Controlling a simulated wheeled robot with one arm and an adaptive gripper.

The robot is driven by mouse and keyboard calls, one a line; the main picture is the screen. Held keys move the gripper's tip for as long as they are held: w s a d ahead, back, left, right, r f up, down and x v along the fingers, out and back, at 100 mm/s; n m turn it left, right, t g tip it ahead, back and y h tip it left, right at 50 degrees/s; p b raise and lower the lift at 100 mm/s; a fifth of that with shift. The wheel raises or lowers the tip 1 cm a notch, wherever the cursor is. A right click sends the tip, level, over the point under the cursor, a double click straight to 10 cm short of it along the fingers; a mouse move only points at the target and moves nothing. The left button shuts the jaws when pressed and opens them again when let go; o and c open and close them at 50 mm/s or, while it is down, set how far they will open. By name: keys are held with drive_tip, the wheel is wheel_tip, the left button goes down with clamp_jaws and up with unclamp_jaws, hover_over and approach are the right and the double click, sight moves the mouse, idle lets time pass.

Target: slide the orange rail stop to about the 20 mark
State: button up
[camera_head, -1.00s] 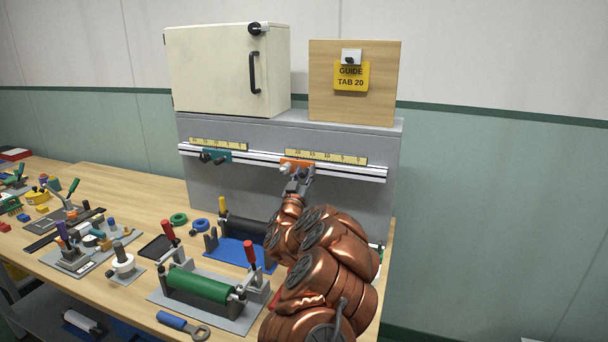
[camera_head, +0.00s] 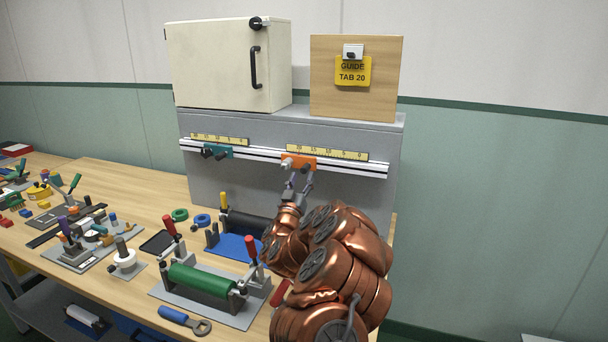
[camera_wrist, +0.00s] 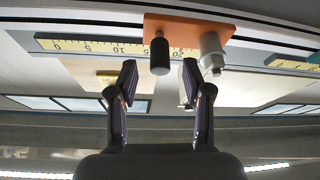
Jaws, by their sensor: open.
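My gripper (camera_head: 298,186) is just below and in front of the stop. In the wrist view my gripper (camera_wrist: 158,82) has its fingers apart, with nothing held between them, short of the peg and knob. A yellow card (camera_head: 352,72) reads "GUIDE TAB 20".
A teal stop (camera_head: 217,152) sits on the rail's left part under another yellow scale (camera_head: 220,139). A white cabinet (camera_head: 215,65) and wooden board (camera_head: 325,75) stand above. Rollers and tools, including a green roller (camera_head: 199,280), crowd the bench below. The rail right of the orange stop is clear.

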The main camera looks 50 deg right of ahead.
drive_tip(key=v, duration=0.7)
drive_tip(key=shift+s, duration=0.1)
idle(0.6)
